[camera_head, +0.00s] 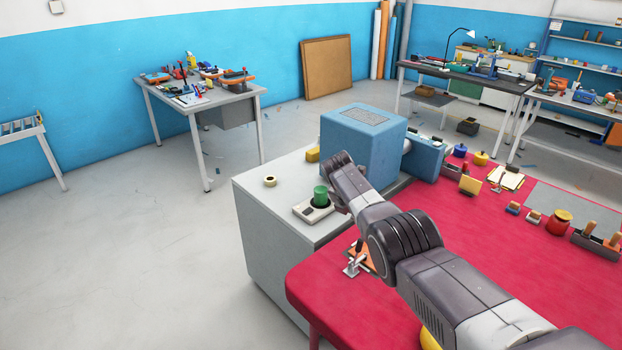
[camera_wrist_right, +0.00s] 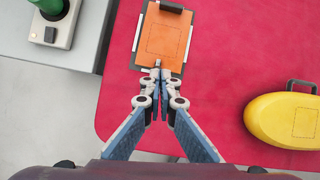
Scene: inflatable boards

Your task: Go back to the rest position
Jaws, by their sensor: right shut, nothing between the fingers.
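My right gripper (camera_wrist_right: 162,76) is shut and empty in the right wrist view. Its fingertips are together, over the near edge of an orange board (camera_wrist_right: 165,42) with a dark clip. Whether they touch the board cannot be told. My right arm crosses the head view from the lower right up to the blue box (camera_head: 362,145) and hides part of the red table (camera_head: 480,245). The orange board (camera_head: 371,259) shows only partly beside the arm. My left gripper is not in view.
A device with a green top (camera_head: 320,196) stands on the grey cabinet (camera_head: 285,225), beside a tape roll (camera_head: 270,181). A yellow, handled object (camera_wrist_right: 280,120) lies right of the gripper. Pots and tools stand along the red table's far side. Open floor lies left.

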